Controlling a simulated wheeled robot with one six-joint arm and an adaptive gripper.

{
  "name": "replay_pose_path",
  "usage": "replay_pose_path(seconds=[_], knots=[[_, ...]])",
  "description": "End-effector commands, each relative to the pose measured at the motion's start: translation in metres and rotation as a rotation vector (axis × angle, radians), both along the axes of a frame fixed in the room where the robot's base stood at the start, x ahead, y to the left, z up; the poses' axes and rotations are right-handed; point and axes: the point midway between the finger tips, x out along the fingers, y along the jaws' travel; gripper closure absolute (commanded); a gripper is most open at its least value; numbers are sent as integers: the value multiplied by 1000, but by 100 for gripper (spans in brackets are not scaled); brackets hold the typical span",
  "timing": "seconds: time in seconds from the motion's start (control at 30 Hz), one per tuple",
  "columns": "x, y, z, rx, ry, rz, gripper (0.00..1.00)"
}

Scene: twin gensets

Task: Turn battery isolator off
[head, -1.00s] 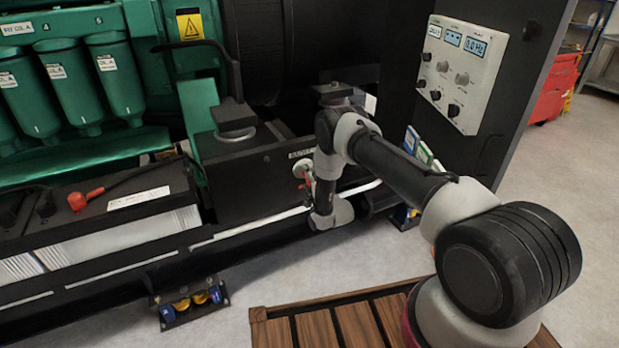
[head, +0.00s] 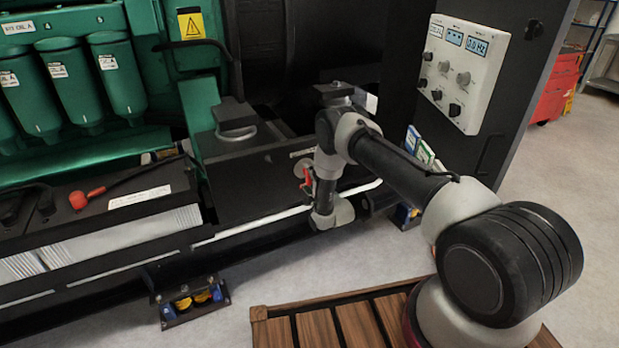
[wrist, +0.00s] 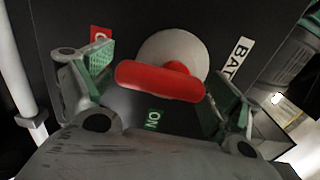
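The battery isolator has a red handle (wrist: 160,82) on a round pale disc (wrist: 172,50), on a dark panel. In the wrist view the handle lies almost crosswise, its right end slightly lower. A green ON label (wrist: 153,119) is below it, and a partly hidden red label (wrist: 101,34) is at upper left. A white label (wrist: 235,60) reading "BAT" is at right. My gripper (wrist: 163,84) is open, its green-padded fingers either side of the handle, with visible gaps. In the head view the red handle (head: 308,182) shows just left of my wrist.
A battery with a red terminal cap (head: 78,200) stands left of the isolator. A control panel (head: 463,72) with knobs and displays is at upper right. A white rail (head: 260,222) runs below the isolator panel.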

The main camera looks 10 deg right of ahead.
Motion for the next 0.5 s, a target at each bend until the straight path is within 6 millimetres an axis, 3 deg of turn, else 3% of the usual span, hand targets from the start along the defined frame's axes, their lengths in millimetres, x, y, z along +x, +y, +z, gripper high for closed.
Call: replay_pose_path(seconds=[0.37,0.5], knots=[[0,0,1,-2,-1,1,0],[-11,-3,0,-2,0,0,0]])
